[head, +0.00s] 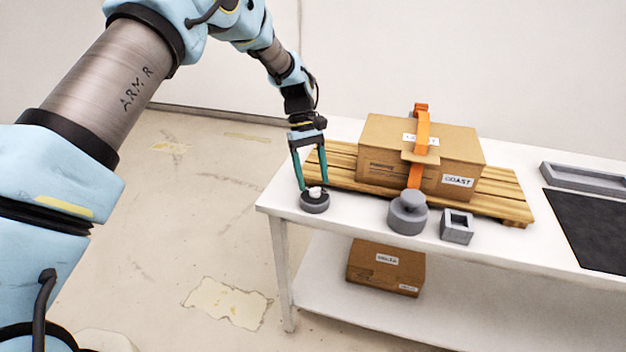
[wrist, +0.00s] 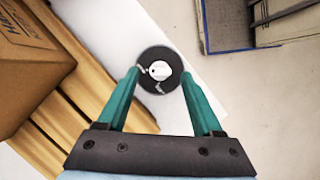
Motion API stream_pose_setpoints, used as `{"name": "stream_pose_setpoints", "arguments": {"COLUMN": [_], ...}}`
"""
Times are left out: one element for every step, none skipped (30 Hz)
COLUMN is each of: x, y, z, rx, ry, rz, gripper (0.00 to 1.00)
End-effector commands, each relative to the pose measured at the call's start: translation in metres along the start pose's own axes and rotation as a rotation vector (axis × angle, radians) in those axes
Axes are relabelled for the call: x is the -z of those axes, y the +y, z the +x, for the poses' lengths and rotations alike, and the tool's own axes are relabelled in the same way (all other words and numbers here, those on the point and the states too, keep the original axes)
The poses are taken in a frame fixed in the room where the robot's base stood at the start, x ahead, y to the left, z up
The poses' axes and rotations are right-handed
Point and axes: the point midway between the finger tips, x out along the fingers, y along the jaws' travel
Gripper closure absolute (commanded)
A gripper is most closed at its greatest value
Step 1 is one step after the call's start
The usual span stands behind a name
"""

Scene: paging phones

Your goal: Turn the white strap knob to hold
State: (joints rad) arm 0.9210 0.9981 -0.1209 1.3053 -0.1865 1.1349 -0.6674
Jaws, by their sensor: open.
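The white strap knob (head: 315,191) sits on a dark round base (head: 314,204) at the left front corner of the white table. It also shows in the wrist view (wrist: 159,70) as a white knob on a dark disc, with small marks beside it that are too small to read. My gripper (head: 310,189) points down over the knob, its two teal fingers spread and empty. In the wrist view, my gripper (wrist: 159,72) has one fingertip on each side of the disc, with the knob between them. I cannot tell whether a finger touches the base.
A cardboard box (head: 382,150) with an orange strap (head: 415,175) stands on a wooden pallet (head: 342,165) behind the knob. A grey round part (head: 407,217) and a grey square holder (head: 457,227) stand to the right. Another box (head: 385,268) sits on the lower shelf.

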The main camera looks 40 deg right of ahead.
Motion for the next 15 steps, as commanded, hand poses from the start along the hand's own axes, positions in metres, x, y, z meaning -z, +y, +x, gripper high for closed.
{"name": "stream_pose_setpoints", "arguments": {"x": [0.002,0.002,0.002,0.002,0.002,0.002,0.002,0.002,0.002,0.002,0.002,0.002,0.002,0.002,0.002], "y": [0.001,0.001,0.0,0.001,0.001,0.001,0.0,0.0,0.0,0.0,0.0,0.0,0.0,0.0,0.0], "z": [-0.007,-0.011,-0.018,-0.024,-0.03,-0.039,-0.044,-0.051,-0.058,-0.064,-0.07,-0.076,-0.08,-0.084,-0.088], "rx": [-0.003,-0.004,-0.003,-0.004,-0.004,-0.004,-0.004,-0.003,-0.003,-0.003,-0.003,-0.002,-0.003,-0.002,-0.002], "ry": [0.004,0.005,0.004,0.005,0.005,0.005,0.005,0.005,0.005,0.004,0.005,0.004,0.004,0.003,0.003], "rz": [0.0,0.0,0.0,0.0,0.001,0.001,0.001,0.001,0.001,0.001,0.001,0.001,0.001,0.0,0.0], "gripper": [0.32,0.32,0.32,0.32,0.32,0.32,0.32,0.32,0.32,0.32,0.32,0.32,0.32,0.32,0.32]}}
